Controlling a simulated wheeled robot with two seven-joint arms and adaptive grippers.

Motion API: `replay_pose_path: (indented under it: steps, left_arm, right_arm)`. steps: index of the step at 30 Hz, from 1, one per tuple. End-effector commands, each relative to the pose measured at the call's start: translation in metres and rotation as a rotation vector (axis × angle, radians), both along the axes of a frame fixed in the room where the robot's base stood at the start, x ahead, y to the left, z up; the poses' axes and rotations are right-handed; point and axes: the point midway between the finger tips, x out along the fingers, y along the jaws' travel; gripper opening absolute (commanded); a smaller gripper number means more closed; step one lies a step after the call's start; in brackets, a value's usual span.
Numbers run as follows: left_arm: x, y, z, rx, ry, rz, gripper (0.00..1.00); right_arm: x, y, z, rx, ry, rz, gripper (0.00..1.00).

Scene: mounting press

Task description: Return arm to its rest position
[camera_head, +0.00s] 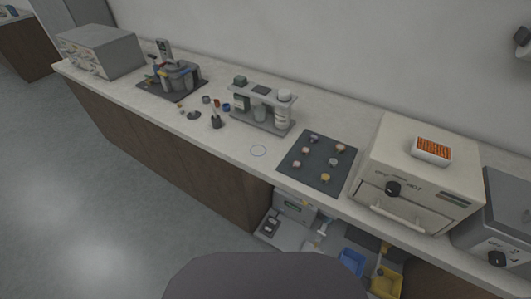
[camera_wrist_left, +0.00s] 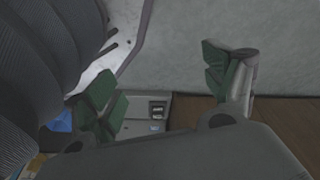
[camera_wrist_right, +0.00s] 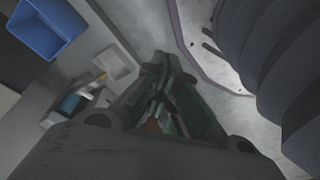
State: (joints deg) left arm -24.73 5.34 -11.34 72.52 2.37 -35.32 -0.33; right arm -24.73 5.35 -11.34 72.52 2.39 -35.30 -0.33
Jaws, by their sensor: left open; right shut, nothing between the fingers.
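My left gripper (camera_wrist_left: 168,88) shows in the left wrist view with its two green-padded fingers spread wide apart and nothing between them. Floor, a wooden cabinet front and part of a low shelf lie beyond it. My right gripper (camera_wrist_right: 165,95) shows in the right wrist view with its fingers together and nothing held. A blue bin (camera_wrist_right: 45,25) and a small pale tray (camera_wrist_right: 115,65) lie beyond it to the left. Neither gripper shows in the head view, so both are away from the countertop. Ribbed dark parts of my own body fill a side of each wrist view.
The long counter (camera_head: 258,151) carries a beige oven-like press (camera_head: 425,175), a dark mat (camera_head: 318,162) with several small round pieces, a bottle rack (camera_head: 262,105), a dark tray (camera_head: 172,88) with a machine, and a grey box (camera_head: 100,52). Blue (camera_head: 351,262) and yellow (camera_head: 386,282) bins sit below.

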Motion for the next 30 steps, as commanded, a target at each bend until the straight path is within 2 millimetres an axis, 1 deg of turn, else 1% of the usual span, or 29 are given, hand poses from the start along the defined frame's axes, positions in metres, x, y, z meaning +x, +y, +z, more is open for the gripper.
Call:
replay_pose_path:
  steps: [1,17,30]
  left_arm:
    - [-0.005,0.002,0.004,0.003,0.005,0.000,0.84]
    - [-0.056,0.021,0.008,0.030,0.044,-0.004,0.84]
    - [-0.103,0.038,0.022,0.051,0.076,-0.011,0.84]
  right_arm:
    - [-0.005,-0.002,0.004,-0.003,0.006,0.000,0.00]
    - [-0.056,-0.021,0.008,-0.030,0.044,0.005,0.00]
    - [-0.103,-0.038,0.022,-0.051,0.076,0.011,0.00]
